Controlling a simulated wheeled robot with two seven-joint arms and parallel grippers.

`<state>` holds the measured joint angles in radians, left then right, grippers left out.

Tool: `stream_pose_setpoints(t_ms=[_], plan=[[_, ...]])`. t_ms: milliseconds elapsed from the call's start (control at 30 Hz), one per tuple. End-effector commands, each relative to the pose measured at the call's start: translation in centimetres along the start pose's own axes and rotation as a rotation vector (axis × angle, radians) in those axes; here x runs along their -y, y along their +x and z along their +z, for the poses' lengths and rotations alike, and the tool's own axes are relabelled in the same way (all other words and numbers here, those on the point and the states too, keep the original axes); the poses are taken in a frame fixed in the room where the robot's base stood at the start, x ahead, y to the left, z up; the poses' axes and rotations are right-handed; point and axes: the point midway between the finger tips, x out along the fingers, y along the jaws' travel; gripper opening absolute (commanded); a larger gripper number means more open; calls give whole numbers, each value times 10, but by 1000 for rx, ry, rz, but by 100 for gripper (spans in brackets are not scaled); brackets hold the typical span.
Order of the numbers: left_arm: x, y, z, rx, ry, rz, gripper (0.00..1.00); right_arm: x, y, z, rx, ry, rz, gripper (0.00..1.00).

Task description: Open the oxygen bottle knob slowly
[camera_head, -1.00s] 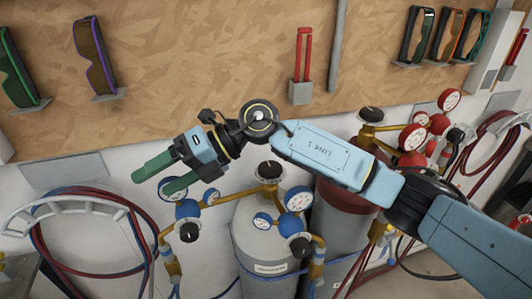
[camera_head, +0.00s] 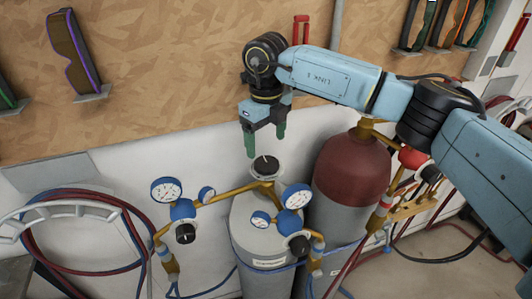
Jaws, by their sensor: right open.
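The grey bottle (camera_head: 245,225) with blue-backed gauges stands at the lower middle; its label is too small to read. Its black knob (camera_head: 265,167), with a white mark on top, sits on the brass valve. I take this to be the oxygen bottle's knob. My right gripper (camera_head: 265,148) points down just above the knob, its green fingers open and apart. My left gripper is not in view.
A red-topped bottle (camera_head: 352,170) stands close on the right, under my right arm. Gauges (camera_head: 167,190) and brass pipes flank the knob. Coiled hoses (camera_head: 75,245) hang at left. A wooden board (camera_head: 170,70) with goggles (camera_head: 75,55) covers the wall behind.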

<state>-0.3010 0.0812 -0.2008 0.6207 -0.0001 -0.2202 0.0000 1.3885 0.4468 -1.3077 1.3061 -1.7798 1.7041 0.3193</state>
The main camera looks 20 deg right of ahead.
Motion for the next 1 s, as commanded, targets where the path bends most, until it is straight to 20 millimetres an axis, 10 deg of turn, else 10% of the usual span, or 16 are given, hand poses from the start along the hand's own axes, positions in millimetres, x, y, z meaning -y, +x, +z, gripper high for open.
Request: stream_pose_setpoints(t_ms=[300, 733, 1000], plan=[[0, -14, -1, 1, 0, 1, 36, 0, 50, 0, 0, 0, 2, 77], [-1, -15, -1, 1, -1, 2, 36, 0, 61, 0, 2, -1, 1, 77], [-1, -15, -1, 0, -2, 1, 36, 0, 61, 0, 2, -1, 1, 42]])
